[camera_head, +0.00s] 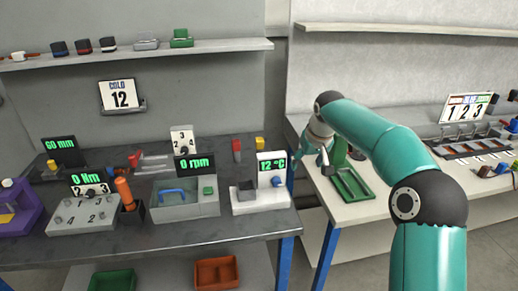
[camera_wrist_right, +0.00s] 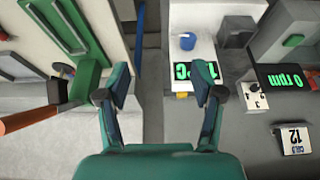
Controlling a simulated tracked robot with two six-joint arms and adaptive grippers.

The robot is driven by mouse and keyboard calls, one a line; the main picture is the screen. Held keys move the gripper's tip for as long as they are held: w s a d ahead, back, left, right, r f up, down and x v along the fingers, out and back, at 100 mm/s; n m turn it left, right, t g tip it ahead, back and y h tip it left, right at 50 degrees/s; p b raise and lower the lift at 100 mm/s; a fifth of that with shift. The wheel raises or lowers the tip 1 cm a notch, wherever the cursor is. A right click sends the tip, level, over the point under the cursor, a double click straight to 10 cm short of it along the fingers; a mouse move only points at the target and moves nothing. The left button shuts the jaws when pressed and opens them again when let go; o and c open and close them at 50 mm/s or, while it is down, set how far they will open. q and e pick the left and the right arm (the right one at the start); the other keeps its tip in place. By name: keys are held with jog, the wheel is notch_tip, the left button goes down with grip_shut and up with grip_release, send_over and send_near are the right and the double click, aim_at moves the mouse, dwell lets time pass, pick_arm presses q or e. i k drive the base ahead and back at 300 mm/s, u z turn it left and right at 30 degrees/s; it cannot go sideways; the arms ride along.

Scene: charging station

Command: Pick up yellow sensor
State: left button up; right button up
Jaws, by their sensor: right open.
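A small yellow block (camera_head: 260,143), which looks like the yellow sensor, is at the back right of the dark table, behind the "12 °C" display (camera_head: 271,163). In the right wrist view a small yellow patch (camera_wrist_right: 182,95) shows at the edge of that display, partly hidden by it. In the head view my right gripper (camera_head: 326,160) is small, to the right of the yellow block, near the gap between the tables. My left gripper is not in view.
A red block (camera_head: 237,150) stands left of the yellow one. A green tray (camera_head: 352,184) lies on the white table (camera_head: 385,209). The "0 rpm" station (camera_head: 186,197) and a "COLD 12" sign (camera_head: 121,95) are to the left. A shelf (camera_head: 130,54) runs above.

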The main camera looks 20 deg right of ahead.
aim_at(259, 141)
jog(key=z, duration=0.05)
jog(key=i, duration=1)
jog(key=u, duration=0.05)
